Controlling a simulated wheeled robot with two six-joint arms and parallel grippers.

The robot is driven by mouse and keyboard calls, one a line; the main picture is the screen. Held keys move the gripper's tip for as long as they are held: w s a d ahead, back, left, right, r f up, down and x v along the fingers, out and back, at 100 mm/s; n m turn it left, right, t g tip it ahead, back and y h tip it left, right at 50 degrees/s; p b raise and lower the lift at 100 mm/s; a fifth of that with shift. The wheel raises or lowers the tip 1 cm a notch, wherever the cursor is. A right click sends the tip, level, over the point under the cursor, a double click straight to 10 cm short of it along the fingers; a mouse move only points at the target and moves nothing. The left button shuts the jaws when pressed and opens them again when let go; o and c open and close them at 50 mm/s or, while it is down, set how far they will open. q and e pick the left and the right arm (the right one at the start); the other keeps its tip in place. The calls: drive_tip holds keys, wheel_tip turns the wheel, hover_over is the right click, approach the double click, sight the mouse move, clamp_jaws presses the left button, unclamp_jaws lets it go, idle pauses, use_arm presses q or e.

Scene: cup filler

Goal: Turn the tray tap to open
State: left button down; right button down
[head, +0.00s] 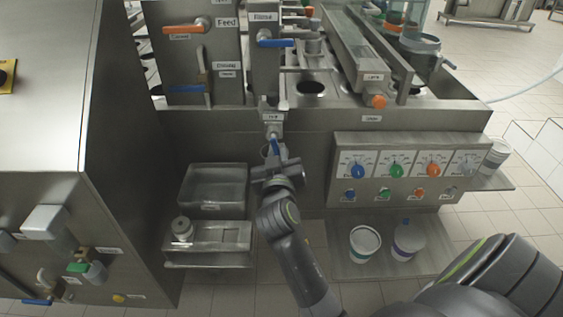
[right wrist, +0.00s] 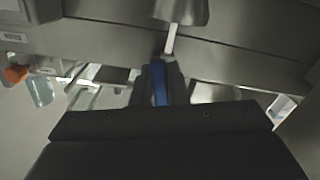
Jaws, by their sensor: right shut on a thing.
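The tray tap (head: 274,147) has a blue lever and sits on the front face of the steel machine, below a small labelled block (head: 271,117). My right gripper (head: 276,162) reaches up to it from below and is shut on the blue lever. In the right wrist view the blue lever (right wrist: 158,82) stands between the fingers, with a pale metal stem (right wrist: 171,40) above it. The lever's lower part is hidden by my gripper. My left gripper is not in view.
A steel tray (head: 213,168) and a lidded steel box (head: 240,229) stand left of my right arm. A panel with several coloured dials (head: 397,150) is to the right, above white tubs (head: 365,259). Another steel cabinet (head: 110,130) stands at the left.

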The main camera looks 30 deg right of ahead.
drive_tip(key=shift+w+a+f+m+b, duration=0.2)
drive_tip(key=shift+a+m+b, duration=0.1)
drive_tip(key=shift+m+b, duration=0.6)
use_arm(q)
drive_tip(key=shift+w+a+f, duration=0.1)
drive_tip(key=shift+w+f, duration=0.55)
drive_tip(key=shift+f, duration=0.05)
use_arm(e)
drive_tip(key=shift+a+r+m, duration=0.1)
drive_tip(key=shift+m, duration=0.5)
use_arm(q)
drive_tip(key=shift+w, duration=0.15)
use_arm(e)
drive_tip(key=shift+w, duration=0.1)
drive_tip(key=shift+r, duration=0.1)
drive_tip(key=c, duration=1.4)
unclamp_jaws()
drive_tip(key=shift+c, duration=0.2)
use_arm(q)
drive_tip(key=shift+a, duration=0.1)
use_arm(e)
drive_tip(key=shift+a, duration=0.1)
